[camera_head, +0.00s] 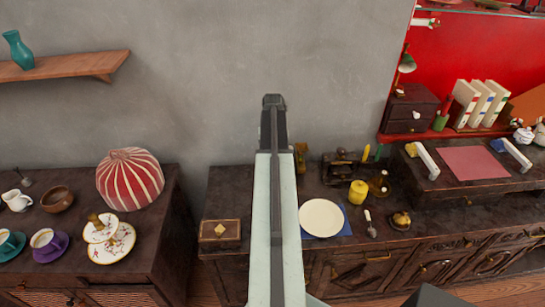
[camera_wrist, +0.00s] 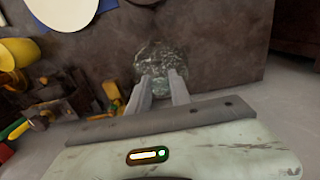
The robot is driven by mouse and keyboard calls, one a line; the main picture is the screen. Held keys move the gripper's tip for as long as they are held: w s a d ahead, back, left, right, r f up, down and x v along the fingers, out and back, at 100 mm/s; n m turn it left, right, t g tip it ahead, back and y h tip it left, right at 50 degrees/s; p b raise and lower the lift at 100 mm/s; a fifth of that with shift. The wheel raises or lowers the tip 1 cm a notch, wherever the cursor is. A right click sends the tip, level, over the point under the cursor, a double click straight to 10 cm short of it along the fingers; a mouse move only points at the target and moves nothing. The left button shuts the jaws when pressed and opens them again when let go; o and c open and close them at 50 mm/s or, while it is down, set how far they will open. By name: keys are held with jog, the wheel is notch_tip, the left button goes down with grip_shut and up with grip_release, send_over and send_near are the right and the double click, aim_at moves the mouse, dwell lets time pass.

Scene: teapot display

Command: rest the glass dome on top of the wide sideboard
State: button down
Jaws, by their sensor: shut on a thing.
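The glass dome (camera_wrist: 161,56) is a clear, see-through piece beyond my fingertips in the wrist view. My gripper (camera_wrist: 160,79) is shut on it, one finger on each side. Behind the dome is the dark brown top of the wide sideboard (camera_wrist: 222,45). I cannot tell whether the dome touches that top or hangs above it. In the head view the wide sideboard (camera_head: 232,186) runs from the middle to the right.
A white plate (camera_head: 321,217) on a blue cloth, a yellow pot (camera_head: 358,192), a trowel (camera_head: 370,223) and a wooden box (camera_head: 220,233) stand on the sideboard. A separate cabinet (camera_head: 165,208) at left holds cups and a striped red dome (camera_head: 130,178). A gap separates the two.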

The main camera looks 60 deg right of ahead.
jog(key=shift+f+b, duration=0.55)
dwell(0.5)
jog(key=c, duration=0.6)
grip_release()
jog(key=shift+r, duration=0.1)
jog(key=shift+r+p, duration=2.9)
jog(key=shift+p, duration=0.15)
